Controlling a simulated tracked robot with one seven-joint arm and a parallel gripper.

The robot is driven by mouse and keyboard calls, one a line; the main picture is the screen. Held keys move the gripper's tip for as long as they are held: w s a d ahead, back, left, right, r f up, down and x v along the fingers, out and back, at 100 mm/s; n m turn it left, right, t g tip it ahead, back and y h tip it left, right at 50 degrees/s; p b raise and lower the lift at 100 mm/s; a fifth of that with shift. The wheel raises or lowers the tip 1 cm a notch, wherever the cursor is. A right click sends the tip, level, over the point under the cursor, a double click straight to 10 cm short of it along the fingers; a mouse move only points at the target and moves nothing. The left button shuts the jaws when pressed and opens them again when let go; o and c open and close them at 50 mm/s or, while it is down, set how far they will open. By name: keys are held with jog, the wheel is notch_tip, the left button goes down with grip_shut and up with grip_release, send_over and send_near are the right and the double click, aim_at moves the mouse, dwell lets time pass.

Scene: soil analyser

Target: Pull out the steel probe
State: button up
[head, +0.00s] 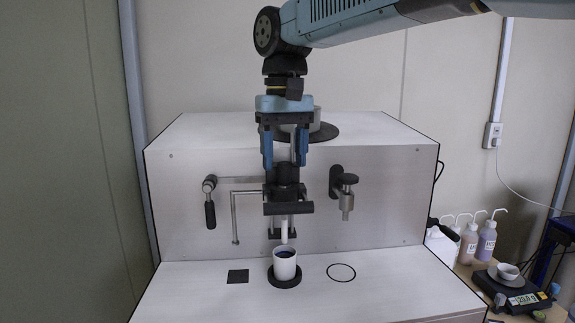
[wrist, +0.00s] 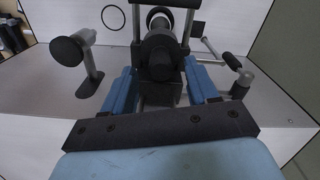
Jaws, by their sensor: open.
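My gripper (head: 285,164) points down in front of the analyser, its two blue fingers apart. In the wrist view the fingers (wrist: 160,88) stand on either side of a black round-topped part (wrist: 157,62). This part tops the central unit, which I take to hold the steel probe; it has a black block (head: 288,208) and a pale vertical tube (head: 284,233). I cannot tell whether the fingers touch it. The probe's own steel is not clearly distinguishable. A white cup (head: 285,262) with dark contents stands on a black round base below the tube.
The analyser box (head: 390,215) stands behind. A steel lever with black handle (head: 210,213) is at left, a steel tap-like fitting (head: 346,202) at right. A black square (head: 238,276) and a ring outline (head: 341,272) flank the cup. Bottles (head: 487,240) and scales (head: 515,292) are far right.

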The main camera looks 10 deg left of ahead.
jog(key=shift+f, duration=1.15)
grip_shut()
jog(key=c, duration=0.7)
grip_release()
jog(key=shift+c, duration=0.2)
grip_shut()
jog(key=shift+r, duration=0.8)
